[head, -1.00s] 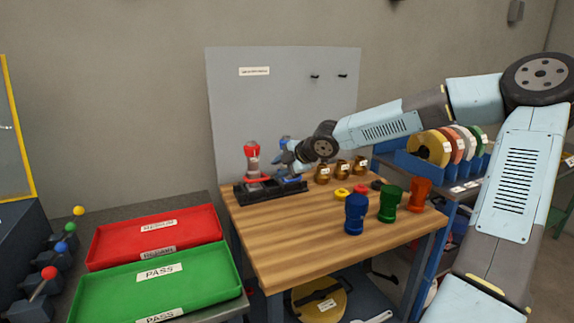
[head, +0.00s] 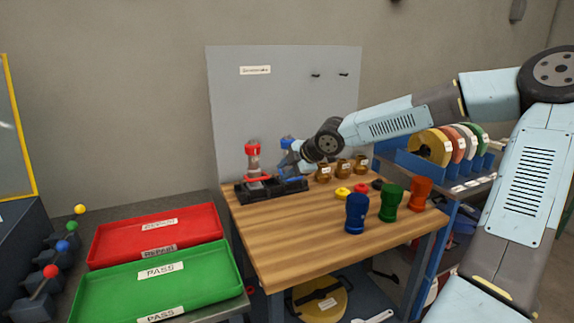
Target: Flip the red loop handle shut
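A red-topped pump (head: 253,160) stands in the left part of a black fixture (head: 250,195) at the back left of the wooden table. A red bar, which looks like the loop handle (head: 258,179), lies low across the front of the pump; I cannot tell how far it is swung. My gripper (head: 289,165) is at the right side of the fixture, to the right of the red handle and apart from it. A blue part shows beside it. The fingers are small and partly hidden by my wrist, so their opening is unclear.
Blue (head: 355,213), green (head: 390,203) and red (head: 420,194) bodies stand on the table's right side. Brass pieces (head: 343,168) stand behind them. A red tray (head: 155,236) and a green tray (head: 158,280) lie at left. The table's front left is clear.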

